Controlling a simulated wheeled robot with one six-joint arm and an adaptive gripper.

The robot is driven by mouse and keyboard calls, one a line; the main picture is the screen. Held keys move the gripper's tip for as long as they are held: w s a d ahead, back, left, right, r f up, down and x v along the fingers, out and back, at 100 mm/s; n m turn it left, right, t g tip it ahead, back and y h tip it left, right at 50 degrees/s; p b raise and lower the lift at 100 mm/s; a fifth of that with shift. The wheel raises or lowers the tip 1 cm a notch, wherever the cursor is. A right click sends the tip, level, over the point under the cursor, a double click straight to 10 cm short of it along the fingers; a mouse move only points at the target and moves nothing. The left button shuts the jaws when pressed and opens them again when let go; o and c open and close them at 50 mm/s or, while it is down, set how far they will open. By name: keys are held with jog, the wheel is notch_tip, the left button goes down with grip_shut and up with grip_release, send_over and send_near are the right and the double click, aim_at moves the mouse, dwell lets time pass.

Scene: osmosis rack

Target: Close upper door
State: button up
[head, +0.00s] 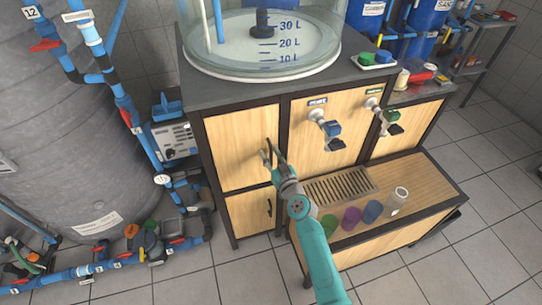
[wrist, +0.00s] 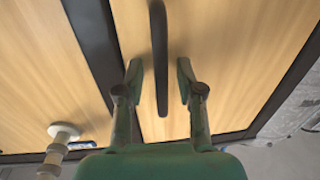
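The upper door (head: 232,150) is a light wood panel in a dark frame on the left of the cabinet. In the head view it looks about flush with the frame; I cannot tell whether a small gap is left. Its dark upright bar handle (wrist: 160,55) is near the door's edge beside the dark post. My gripper (head: 268,158) is at the handle. In the wrist view, my gripper (wrist: 158,75) is open, with one finger on each side of the handle and visible space on both sides.
The lower door (head: 245,213) has its own dark handle. Taps (head: 327,128) stick out right of the upper door. A wooden ledge (head: 425,180) with coloured cups and a drain grille (head: 340,187) projects below them. Blue pipes and a large grey tank (head: 60,120) stand left.

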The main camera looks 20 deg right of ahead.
jog(key=s+d, duration=0.1)
jog(key=s, duration=1.1)
jog(key=shift+d, duration=0.15)
jog(key=shift+f, duration=0.1)
jog(key=s+f+m+g+h, duration=0.1)
jog(key=s+f, duration=0.1)
jog(key=s, duration=1)
jog(key=s+f+m+g+h, duration=0.1)
jog(key=s+f, duration=0.1)
jog(key=s, duration=1.1)
jog(key=s+a+r, duration=0.1)
jog(key=s+r, duration=0.4)
jog(key=s, duration=0.4)
jog(key=s+r+g, duration=0.1)
jog(key=s+r, duration=0.5)
jog(key=s, duration=0.3)
jog(key=shift+s+a+n, duration=0.35)
jog(key=shift+a+n, duration=0.05)
